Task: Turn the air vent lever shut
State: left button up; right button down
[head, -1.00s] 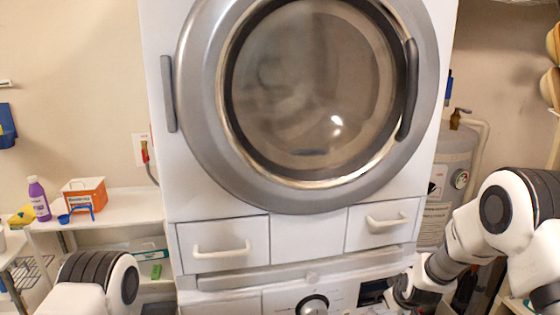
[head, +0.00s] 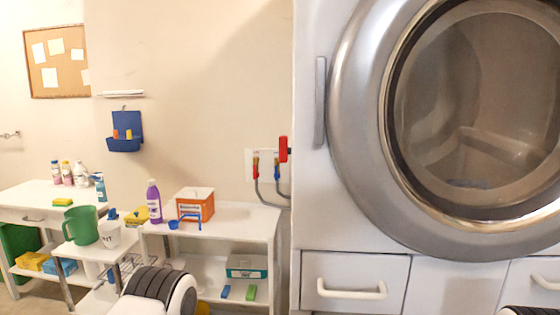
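A red upright lever (head: 283,149) stands on the wall just left of the big machine. It sits beside a white wall plate (head: 262,165) with smaller red and blue valve handles and hoses below. I cannot tell for sure which of these is the air vent lever. Neither of my grippers shows; only a link of my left arm is at the bottom centre-left and a bit of my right arm at the bottom right edge.
The washing machine (head: 341,255) with its round door fills the right side. A white shelf unit (head: 236,216) stands below the wall plate, bearing a purple bottle (head: 153,201) and an orange box (head: 195,204). A green jug (head: 81,225) stands on a table further left.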

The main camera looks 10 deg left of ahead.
aim_at(285, 149)
jog(key=i+j+z, duration=0.1)
jog(key=j, duration=0.25)
jog(key=i+j+z, duration=0.15)
jog(key=j, duration=0.2)
jog(key=i+j+z, duration=0.1)
jog(key=j, duration=0.25)
jog(key=i+j+z, duration=0.15)
jog(key=j, duration=0.2)
